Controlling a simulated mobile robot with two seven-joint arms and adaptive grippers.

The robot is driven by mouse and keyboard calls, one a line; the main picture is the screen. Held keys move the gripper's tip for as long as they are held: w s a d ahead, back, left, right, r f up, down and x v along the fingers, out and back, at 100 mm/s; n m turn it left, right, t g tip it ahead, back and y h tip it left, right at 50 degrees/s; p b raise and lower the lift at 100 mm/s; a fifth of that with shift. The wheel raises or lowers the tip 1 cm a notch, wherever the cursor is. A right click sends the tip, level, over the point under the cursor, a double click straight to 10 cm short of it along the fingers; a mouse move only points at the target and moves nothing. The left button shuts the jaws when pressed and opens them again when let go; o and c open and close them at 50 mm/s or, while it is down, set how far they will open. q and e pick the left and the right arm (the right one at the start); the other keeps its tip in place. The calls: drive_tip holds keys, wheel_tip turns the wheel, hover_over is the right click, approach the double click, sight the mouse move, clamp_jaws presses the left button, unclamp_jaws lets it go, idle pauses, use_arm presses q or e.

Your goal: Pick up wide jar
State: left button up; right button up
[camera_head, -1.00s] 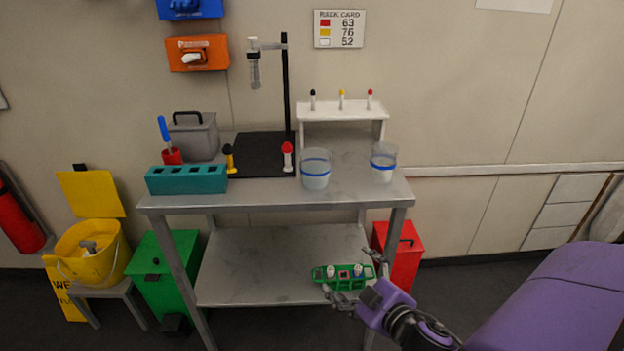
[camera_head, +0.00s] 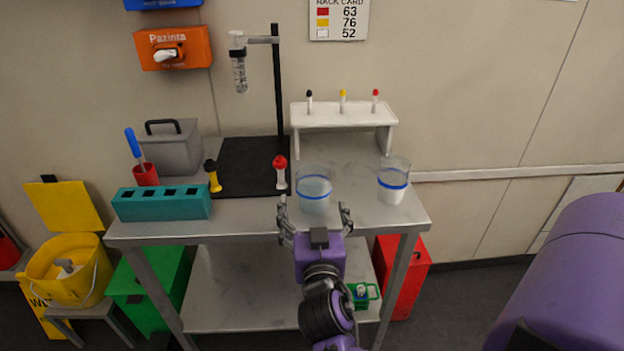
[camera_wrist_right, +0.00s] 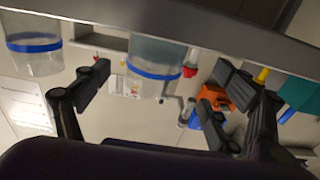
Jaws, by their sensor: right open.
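Two clear jars with blue bands stand near the front right of the metal table. My right gripper (camera_head: 313,217) is open and empty at the table's front edge, in front of the wider jar. In the right wrist view, which looks upside down, the wider jar (camera_wrist_right: 155,70) shows between the spread fingers of the gripper (camera_wrist_right: 160,84). I cannot tell whether they touch it. My left gripper is not in view.
A red-capped tube (camera_head: 281,172) stands close left of the wider jar. A white rack (camera_head: 343,116) with several tubes is behind. A teal block (camera_head: 162,203) and a stand (camera_head: 278,85) are on the left. A green rack (camera_head: 362,295) sits on the lower shelf.

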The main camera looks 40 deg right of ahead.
sight(313, 177)
drive_tip(key=shift+p+x, duration=0.3)
drive_tip(key=shift+x, duration=0.8)
drive_tip(key=x, duration=0.1)
drive_tip(key=p+x, duration=0.1)
drive_tip(key=x, duration=0.1)
drive_tip(key=r+x, duration=0.1)
drive_tip(key=shift+d, duration=0.4)
drive_tip(key=shift+w+d+f, duration=0.15)
drive_tip(key=shift+w+d, duration=0.05)
drive_tip(key=shift+w, duration=0.2)
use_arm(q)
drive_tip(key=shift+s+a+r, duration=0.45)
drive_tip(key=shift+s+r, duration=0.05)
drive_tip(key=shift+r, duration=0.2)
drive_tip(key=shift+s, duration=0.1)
use_arm(e)
drive_tip(key=c, duration=1.4)
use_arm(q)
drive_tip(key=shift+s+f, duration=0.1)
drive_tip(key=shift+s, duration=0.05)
use_arm(e)
drive_tip(key=shift+c, duration=0.6)
